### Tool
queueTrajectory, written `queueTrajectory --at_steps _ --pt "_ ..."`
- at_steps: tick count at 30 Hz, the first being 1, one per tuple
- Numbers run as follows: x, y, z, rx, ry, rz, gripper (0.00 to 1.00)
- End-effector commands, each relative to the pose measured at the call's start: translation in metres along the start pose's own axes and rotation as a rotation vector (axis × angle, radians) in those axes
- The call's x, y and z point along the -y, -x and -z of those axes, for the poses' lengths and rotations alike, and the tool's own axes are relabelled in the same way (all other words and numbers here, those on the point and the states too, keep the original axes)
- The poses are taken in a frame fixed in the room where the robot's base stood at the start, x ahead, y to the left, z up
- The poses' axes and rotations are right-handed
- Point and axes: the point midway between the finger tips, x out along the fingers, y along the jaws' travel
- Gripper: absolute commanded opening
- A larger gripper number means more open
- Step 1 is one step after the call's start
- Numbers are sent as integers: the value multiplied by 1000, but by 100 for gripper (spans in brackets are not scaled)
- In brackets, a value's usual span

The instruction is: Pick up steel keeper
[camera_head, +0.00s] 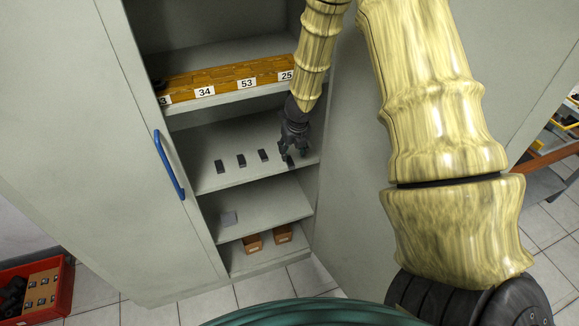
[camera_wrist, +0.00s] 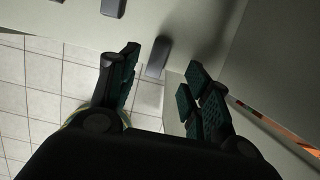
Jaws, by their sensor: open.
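Several small dark grey blocks stand in a row on the cabinet's middle shelf; one (camera_head: 241,160) is near the row's middle. I cannot tell by looks which one is the steel keeper. My gripper (camera_head: 287,158) is above the right end of this row. In the wrist view, my gripper (camera_wrist: 164,66) is open and empty, with dark green finger pads. A dark block (camera_wrist: 157,56) shows in the gap between the fingertips, on the shelf and seemingly beyond the tips. Another block (camera_wrist: 113,7) shows at the top edge. In the head view my gripper partly hides the rightmost block.
The shelf above (camera_head: 230,97) carries a wooden strip with number labels. The cabinet's right wall is close to my gripper. An open door with a blue handle (camera_head: 169,165) is at left.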

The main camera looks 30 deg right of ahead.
Motion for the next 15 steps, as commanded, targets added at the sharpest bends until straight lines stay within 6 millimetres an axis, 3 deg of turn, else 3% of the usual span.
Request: queueTrajectory --at_steps 15 --pt "-3 -38 5 0 1 0 48"
